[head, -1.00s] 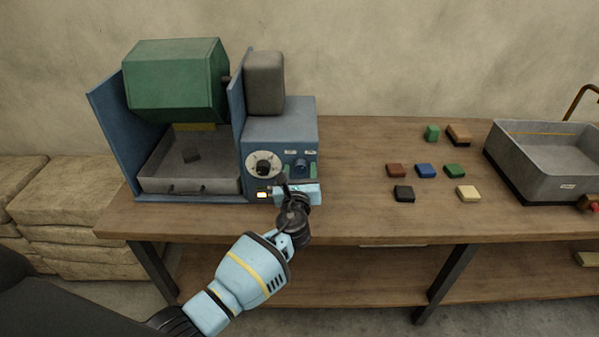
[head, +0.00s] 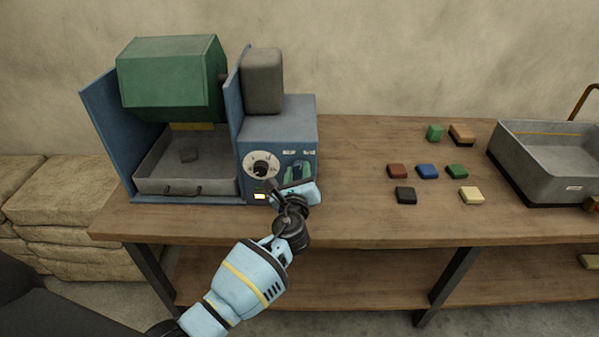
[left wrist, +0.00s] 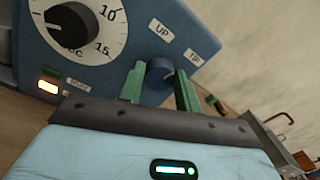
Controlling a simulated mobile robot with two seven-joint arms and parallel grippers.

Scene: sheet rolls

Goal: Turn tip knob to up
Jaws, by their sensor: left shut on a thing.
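The tip knob (left wrist: 160,73) is a small blue round knob on the blue control box (head: 279,137) of the machine. Labels UP (left wrist: 163,30) and TIP (left wrist: 190,54) sit above it in the left wrist view. My left gripper (head: 298,169) is shut on the knob, one green finger on each side. The gripper is tilted in the picture. I cannot tell exactly which label the knob points to, as the fingers cover part of it. My right gripper is not in view.
A dial (head: 261,168) with a black knob and a lit orange button (head: 260,197) are just left of my gripper. A green drum (head: 172,76) hangs above a grey tray (head: 160,186). Several coloured blocks and a grey basin (head: 548,178) are to the right.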

